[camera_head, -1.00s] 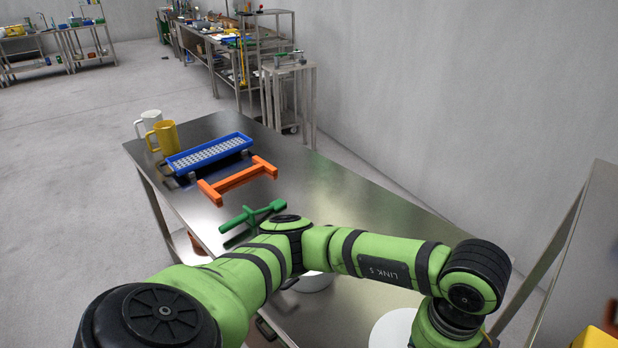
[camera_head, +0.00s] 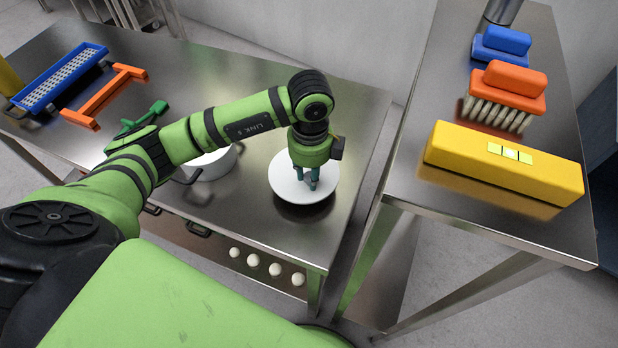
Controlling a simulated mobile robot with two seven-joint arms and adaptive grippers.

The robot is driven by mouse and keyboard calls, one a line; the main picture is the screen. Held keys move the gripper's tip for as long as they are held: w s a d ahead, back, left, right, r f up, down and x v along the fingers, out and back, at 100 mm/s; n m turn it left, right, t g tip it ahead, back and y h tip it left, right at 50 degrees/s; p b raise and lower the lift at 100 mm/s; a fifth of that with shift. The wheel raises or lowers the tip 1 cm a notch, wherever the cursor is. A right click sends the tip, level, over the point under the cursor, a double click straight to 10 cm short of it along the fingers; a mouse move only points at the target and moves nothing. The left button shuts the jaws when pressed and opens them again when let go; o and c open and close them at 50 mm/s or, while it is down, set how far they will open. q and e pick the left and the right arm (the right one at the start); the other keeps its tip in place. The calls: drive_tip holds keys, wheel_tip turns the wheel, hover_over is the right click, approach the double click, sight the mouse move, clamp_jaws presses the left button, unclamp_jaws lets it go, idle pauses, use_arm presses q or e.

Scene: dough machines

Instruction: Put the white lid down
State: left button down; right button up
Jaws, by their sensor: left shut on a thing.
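The white lid (camera_head: 284,188) is a round, shallow disc at the right part of the metal table (camera_head: 255,235). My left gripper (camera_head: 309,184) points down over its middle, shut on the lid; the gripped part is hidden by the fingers. The lid is level and low over the table top, with a dark shade along its lower edge. I cannot tell whether it touches the table. A white pot (camera_head: 218,166) stands to the left of the lid, partly behind my left arm. My right gripper is not in view.
A green tool (camera_head: 150,113), an orange frame (camera_head: 105,95) and a blue tray (camera_head: 60,78) lie at the left. A second table across a gap at the right holds a yellow box (camera_head: 500,165) and brushes (camera_head: 505,92). Bare metal surrounds the lid.

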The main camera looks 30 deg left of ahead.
use_arm(q)
wheel_tip(320, 180, down, 4)
drive_tip(key=shift+r+p, duration=0.15)
drive_tip(key=shift+p, duration=0.6)
drive_tip(key=shift+w+a+f, duration=0.1)
drive_tip(key=shift+f, duration=0.15)
drive_tip(key=shift+f, duration=0.1)
drive_tip(key=shift+f, duration=0.15)
drive_tip(key=c, duration=1)
unclamp_jaws()
